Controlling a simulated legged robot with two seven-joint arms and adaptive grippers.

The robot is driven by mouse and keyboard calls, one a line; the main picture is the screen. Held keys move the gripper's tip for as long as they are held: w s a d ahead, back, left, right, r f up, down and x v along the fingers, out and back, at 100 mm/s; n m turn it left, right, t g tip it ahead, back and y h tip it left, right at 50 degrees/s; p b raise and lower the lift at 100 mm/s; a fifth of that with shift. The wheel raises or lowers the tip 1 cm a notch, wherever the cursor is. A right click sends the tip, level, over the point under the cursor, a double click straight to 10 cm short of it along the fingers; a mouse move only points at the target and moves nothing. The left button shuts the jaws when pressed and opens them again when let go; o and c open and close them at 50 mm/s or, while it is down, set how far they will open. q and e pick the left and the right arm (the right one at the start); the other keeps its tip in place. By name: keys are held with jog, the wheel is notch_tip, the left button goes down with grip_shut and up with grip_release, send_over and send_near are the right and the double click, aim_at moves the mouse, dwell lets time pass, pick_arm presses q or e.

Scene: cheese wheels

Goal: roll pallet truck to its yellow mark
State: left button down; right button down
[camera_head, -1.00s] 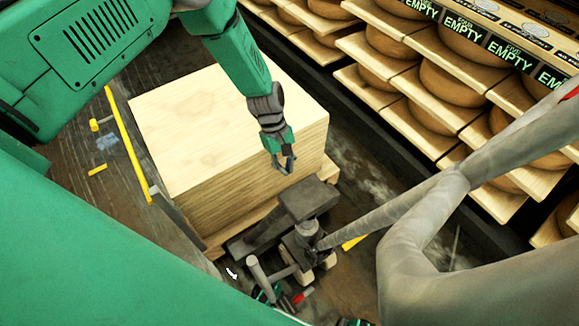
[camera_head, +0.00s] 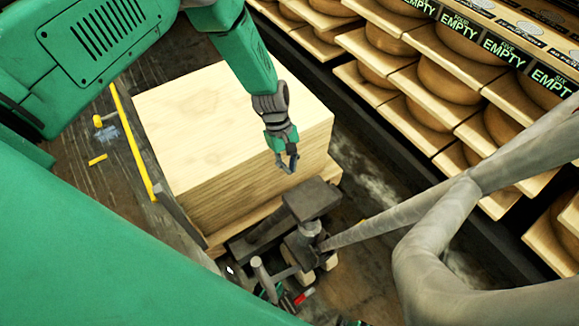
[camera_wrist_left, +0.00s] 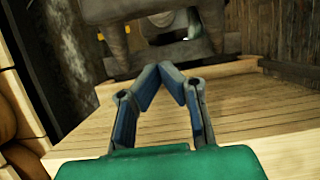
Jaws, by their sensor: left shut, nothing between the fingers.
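The dark grey pallet truck (camera_head: 313,199) stands low in the middle of the head view, under a square stack of pale boards (camera_head: 225,125). Its light grey tubular handle (camera_head: 400,212) runs up to the right. My left gripper (camera_head: 289,168) hangs by the stack's near edge, just above the truck head. In the left wrist view its blue fingertips (camera_wrist_left: 166,68) meet with nothing between them. A short yellow floor strip (camera_head: 97,160) lies left of the stack. Another bit of yellow (camera_head: 362,221) shows beside the handle. My right gripper does not show.
Shelves of cheese wheels (camera_head: 450,75) line the right side behind a dark low edge. A long yellow-topped barrier (camera_head: 132,140) runs close along the stack's left. Dark scuffed floor shows left of the barrier and in a narrow strip before the shelves.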

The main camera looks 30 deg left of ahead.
pick_arm(q)
jog(key=v, duration=1.1)
jog(key=shift+r, duration=0.2)
jog(key=shift+a, duration=0.1)
